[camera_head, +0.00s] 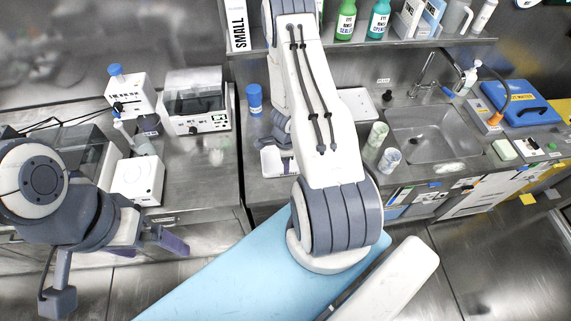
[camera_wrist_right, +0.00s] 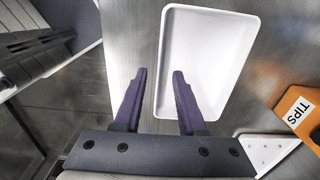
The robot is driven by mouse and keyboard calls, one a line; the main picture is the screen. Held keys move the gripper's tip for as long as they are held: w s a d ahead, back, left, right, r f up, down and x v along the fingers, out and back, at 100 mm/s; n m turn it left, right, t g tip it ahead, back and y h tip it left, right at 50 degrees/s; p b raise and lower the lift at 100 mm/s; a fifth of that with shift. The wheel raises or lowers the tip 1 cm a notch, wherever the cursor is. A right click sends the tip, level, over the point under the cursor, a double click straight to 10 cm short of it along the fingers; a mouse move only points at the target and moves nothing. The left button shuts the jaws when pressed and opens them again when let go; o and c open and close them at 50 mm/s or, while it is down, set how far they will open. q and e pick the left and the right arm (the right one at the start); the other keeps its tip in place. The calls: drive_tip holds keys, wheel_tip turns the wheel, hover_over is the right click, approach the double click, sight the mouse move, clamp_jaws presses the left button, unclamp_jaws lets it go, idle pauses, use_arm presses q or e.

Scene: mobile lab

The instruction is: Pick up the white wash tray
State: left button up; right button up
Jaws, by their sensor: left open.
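The white wash tray (camera_wrist_right: 231,20) is a shallow rectangular tray lying on the steel bench in the right wrist view. In the head view it appears to be the white tray (camera_head: 268,168) at the bench front, partly hidden by my right arm. My right gripper (camera_wrist_right: 160,72) is open, its two purple fingers apart. In the wrist view one finger is outside the tray's left wall and the other overlaps the tray's inside; contact cannot be told. In the head view the right fingers are not clearly visible. My left gripper (camera_head: 168,240) is open and empty at the lower left.
An orange box marked TIPS (camera_wrist_right: 304,110) and a white holed rack (camera_wrist_right: 268,150) sit right of the tray. A blue-capped bottle (camera_head: 254,100) stands behind it.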

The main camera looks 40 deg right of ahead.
wheel_tip(320, 180, down, 4)
drive_tip(key=b, duration=0.3)
drive_tip(key=shift+s, duration=0.15)
drive_tip(key=shift+r, duration=0.15)
drive_tip(key=shift+c, duration=0.3)
clamp_jaws()
idle(0.7)
